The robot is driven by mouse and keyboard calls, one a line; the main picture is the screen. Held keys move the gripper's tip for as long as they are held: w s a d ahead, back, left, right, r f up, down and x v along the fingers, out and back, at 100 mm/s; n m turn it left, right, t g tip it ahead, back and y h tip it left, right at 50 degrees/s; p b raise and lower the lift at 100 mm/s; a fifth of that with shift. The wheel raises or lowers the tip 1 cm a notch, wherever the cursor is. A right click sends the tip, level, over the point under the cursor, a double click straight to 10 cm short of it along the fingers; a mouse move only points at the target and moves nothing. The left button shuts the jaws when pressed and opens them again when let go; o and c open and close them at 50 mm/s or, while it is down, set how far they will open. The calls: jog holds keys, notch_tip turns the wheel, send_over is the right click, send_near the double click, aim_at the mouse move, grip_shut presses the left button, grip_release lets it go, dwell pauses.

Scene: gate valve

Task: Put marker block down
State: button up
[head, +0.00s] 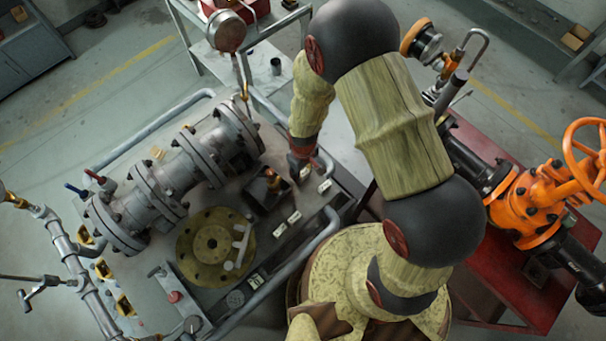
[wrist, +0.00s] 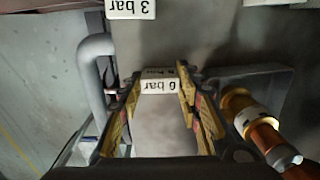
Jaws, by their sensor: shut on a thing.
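My gripper (wrist: 160,92) is shut on a pale marker block (wrist: 160,86) whose end reads "6 bar", upside down in the wrist view. The yellow-padded fingers lie on both sides of it. I cannot tell whether the held block touches the bench top.
A "3 bar" block (wrist: 130,8) lies beyond the fingers in the wrist view. A brass and copper fitting (wrist: 250,115) is close on the right. A grey rail (wrist: 93,70) curves along the left. Several pale labels and a yellow flange (head: 215,243) are on the bench.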

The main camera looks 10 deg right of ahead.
jog(key=c, duration=0.3)
